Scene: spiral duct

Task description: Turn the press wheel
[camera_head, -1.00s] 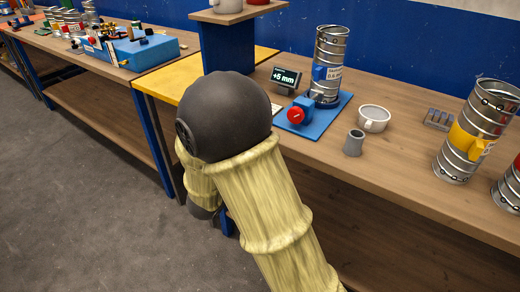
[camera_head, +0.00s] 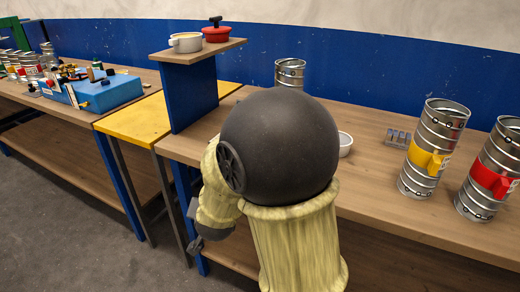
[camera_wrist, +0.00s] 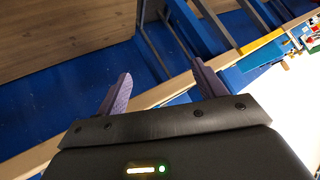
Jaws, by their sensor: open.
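The press wheel, a red wheel on a blue base, is hidden behind my arm in the head view. Only the upper part of the silver spiral duct (camera_head: 290,72) by the press shows above my dark elbow. My gripper (camera_wrist: 163,86) is open in the wrist view, its two purple-grey fingers spread with nothing between them. In the head view, the end of my arm hangs low at the front edge of the workbench (camera_head: 382,209). The wrist view shows table legs and blue surfaces beyond the fingers, not the wheel.
A grey block (camera_head: 398,137) and a partly hidden white cup (camera_head: 345,144) are nearby. A raised shelf (camera_head: 196,52) carries two pots. A yellow table (camera_head: 134,119) stands left.

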